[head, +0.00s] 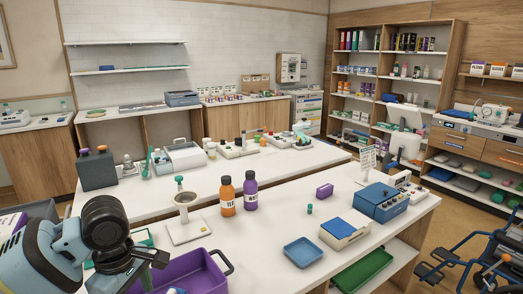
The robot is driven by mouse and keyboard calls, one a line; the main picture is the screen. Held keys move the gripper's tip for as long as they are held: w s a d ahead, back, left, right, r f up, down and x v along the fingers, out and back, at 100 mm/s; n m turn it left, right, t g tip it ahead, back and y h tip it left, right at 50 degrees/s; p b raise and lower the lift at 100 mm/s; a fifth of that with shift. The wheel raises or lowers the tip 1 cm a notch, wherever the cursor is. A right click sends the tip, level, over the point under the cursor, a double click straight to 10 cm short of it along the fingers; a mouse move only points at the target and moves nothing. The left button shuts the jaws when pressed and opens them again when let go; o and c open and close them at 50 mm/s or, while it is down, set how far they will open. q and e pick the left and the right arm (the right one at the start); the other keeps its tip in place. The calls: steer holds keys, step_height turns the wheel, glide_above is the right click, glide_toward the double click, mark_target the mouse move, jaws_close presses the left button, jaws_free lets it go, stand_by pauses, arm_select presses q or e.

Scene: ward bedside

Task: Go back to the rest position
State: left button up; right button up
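My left arm comes in at the lower left, blue-grey with thick black joints. Its gripper (150,262) points down and to the right, beside the left end of a purple bin (200,268) on the near white table (268,246). The fingers are small and partly hidden by the wrist, so I cannot tell how far apart they are or whether anything is between them. My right gripper is not in view.
An orange bottle (228,198) and a purple bottle (250,191) stand behind the bin. A blue tray (303,252), a white box with blue top (345,231) and a blue device (381,203) are to the right. A wheelchair (480,260) stands at the lower right.

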arm_select(q)
steer(key=s+d+f+m+t+h, duration=0.1)
steer(key=d+f+m+t+h, duration=0.15)
steer(key=d+f+m, duration=0.55)
steer(key=s+d+f+m+t+h, duration=0.1)
steer(key=s+d+f+t+h, duration=0.3)
steer(key=f, duration=0.7)
steer(key=s+a+f+m+t+y, duration=0.1)
steer(key=s+a+f+m+y, duration=0.1)
steer(key=s+f, duration=0.4)
steer(key=s+a+f+m+t+y, duration=0.2)
steer(key=s+a+f+m, duration=0.3)
steer(key=s, duration=0.5)
steer(key=shift+s+f+m+y, duration=0.15)
steer(key=shift+f+m+y, duration=0.2)
steer(key=shift+f+m, duration=0.35)
